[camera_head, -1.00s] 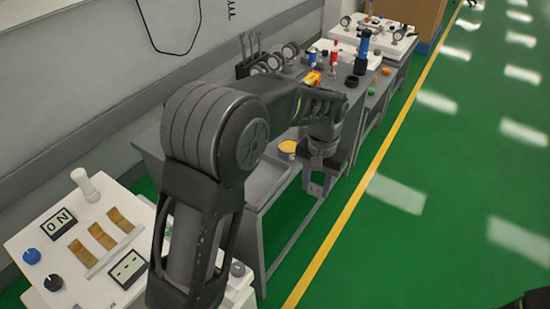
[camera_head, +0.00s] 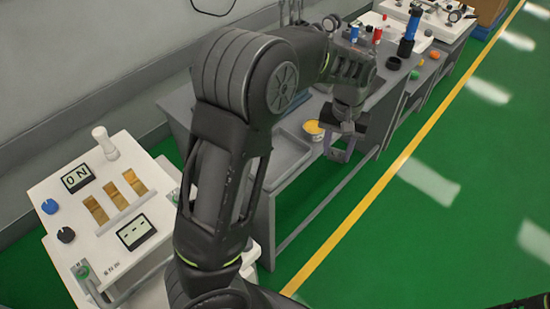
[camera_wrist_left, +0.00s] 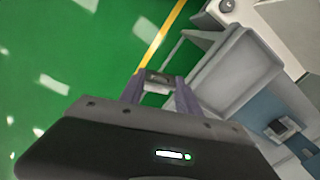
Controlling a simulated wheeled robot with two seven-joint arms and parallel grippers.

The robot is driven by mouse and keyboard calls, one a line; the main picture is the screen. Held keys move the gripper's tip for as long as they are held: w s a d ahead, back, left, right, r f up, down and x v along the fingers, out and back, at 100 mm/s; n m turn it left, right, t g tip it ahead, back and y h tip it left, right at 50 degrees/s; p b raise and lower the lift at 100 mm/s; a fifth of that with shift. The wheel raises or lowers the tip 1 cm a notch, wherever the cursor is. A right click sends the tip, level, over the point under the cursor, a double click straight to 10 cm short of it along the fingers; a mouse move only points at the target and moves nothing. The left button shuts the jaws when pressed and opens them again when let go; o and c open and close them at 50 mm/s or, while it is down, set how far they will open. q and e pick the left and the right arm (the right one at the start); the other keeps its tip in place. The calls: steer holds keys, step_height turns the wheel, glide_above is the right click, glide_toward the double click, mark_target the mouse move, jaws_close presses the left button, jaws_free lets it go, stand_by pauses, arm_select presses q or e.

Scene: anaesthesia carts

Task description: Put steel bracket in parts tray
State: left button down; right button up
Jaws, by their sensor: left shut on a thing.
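My left gripper (camera_head: 340,153) is at the bench's front edge, to the right of the shallow grey parts tray (camera_head: 288,165). It is shut on a small grey piece, which I take to be the steel bracket (camera_wrist_left: 158,79); this shows between the two fingertips in the left wrist view. In the head view the piece is hard to make out. In the left wrist view the tray (camera_wrist_left: 232,72) lies to the right of the fingers, apart from them, and green floor shows beyond the fingertips. My right gripper is not in view.
A yellow container (camera_head: 313,130) stands on the bench just behind the gripper. A blue bottle (camera_head: 408,42) and small parts stand farther right. A white control panel (camera_head: 110,195) is at the left. The green floor (camera_head: 420,240) in front is clear.

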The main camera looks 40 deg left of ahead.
arm_select(q)
steer(key=s+a+r+n+p, duration=0.1)
steer(key=s+a+n, duration=0.1)
steer(key=a+n, duration=0.5)
steer(key=s+a+r+n+p, duration=0.1)
steer(key=s+a+n+p, duration=0.1)
steer(key=a+n, duration=0.5)
steer(key=shift+s+a, duration=0.5)
steer(key=shift+a, duration=0.15)
steer(key=shift+f, duration=0.15)
step_height(320, 180, down, 6)
steer(key=shift+p, duration=0.6)
steer(key=shift+f, duration=0.1)
step_height(320, 180, down, 3)
steer(key=shift+p, duration=0.3)
steer(key=shift+f, duration=0.3)
